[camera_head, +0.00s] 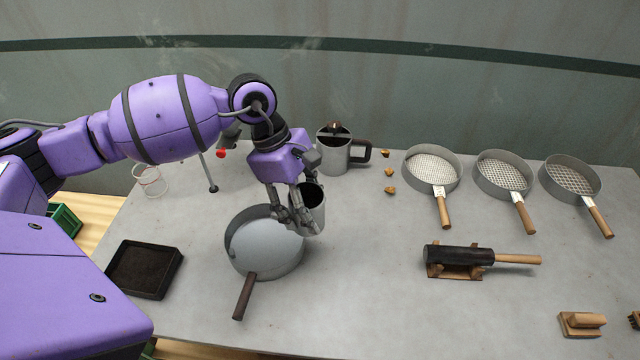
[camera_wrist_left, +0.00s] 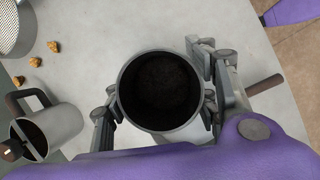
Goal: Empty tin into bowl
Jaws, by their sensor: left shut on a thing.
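A grey metal tin (camera_head: 313,203) is held upright in my left gripper (camera_head: 300,215), whose fingers are shut on its sides. In the left wrist view the tin (camera_wrist_left: 125,92) is seen from above, with dark material (camera_wrist_left: 163,82) inside. A wide grey round vessel with a dark handle, which looks like the bowl (camera_head: 268,252), stands on the table below and to the left of the tin. The gripper and tin hide part of its right rim. My right gripper is not in view.
A metal mug (camera_head: 333,158) stands behind the gripper, with several small brown lumps (camera_head: 390,189) to its right. Several round sieves (camera_head: 431,170) lie at the back right. A mallet (camera_head: 460,256) rests on a wooden stand. A black tray (camera_head: 146,270) is at left.

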